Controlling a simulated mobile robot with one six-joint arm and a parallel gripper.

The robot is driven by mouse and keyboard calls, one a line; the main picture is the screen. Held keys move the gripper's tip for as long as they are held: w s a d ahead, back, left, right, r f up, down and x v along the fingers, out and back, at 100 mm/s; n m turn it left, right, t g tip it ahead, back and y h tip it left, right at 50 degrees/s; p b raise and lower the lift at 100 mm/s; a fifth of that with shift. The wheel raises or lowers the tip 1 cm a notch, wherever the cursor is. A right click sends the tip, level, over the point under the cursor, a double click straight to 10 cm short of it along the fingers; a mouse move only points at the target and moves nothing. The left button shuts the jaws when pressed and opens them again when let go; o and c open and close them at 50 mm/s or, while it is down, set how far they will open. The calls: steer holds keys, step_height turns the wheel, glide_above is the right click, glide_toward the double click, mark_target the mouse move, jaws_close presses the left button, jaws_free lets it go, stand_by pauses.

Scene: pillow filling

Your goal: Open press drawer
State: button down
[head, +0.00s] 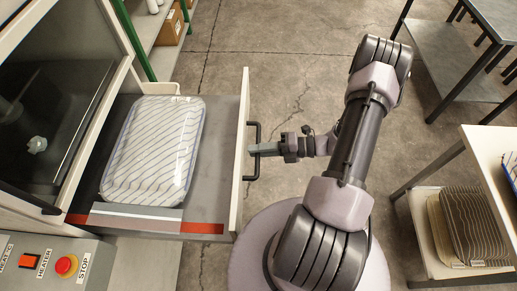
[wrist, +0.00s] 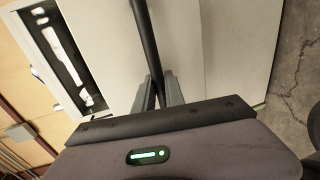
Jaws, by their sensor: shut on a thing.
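The press drawer (head: 220,118) is pulled out of the press at the left of the head view. A striped pillow (head: 154,150) lies on its grey bottom. My gripper (head: 256,150) is shut on the dark drawer handle (head: 252,174) on the drawer's pale front. In the wrist view the handle bar (wrist: 147,45) runs down between the two fingers of my gripper (wrist: 160,92), in front of the pale front panel (wrist: 235,55). The fingertips are partly hidden by the wrist body.
The press cabinet (head: 60,100) stands at the left, with a control panel (head: 50,264) bearing a red stop button below. A shelf with cartons (head: 170,28) is at the back. A table (head: 492,165) with striped pillows (head: 470,225) on its lower shelf stands at right. Concrete floor (head: 270,75) is clear between.

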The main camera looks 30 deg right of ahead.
stand_by(0.4)
steer(key=c, duration=1.4)
jaws_free()
steer(key=shift+d, duration=0.1)
steer(key=p+v, duration=0.3)
steer(key=v, duration=1.4)
steer(key=shift+s+d, duration=0.1)
steer(key=shift+d, duration=0.05)
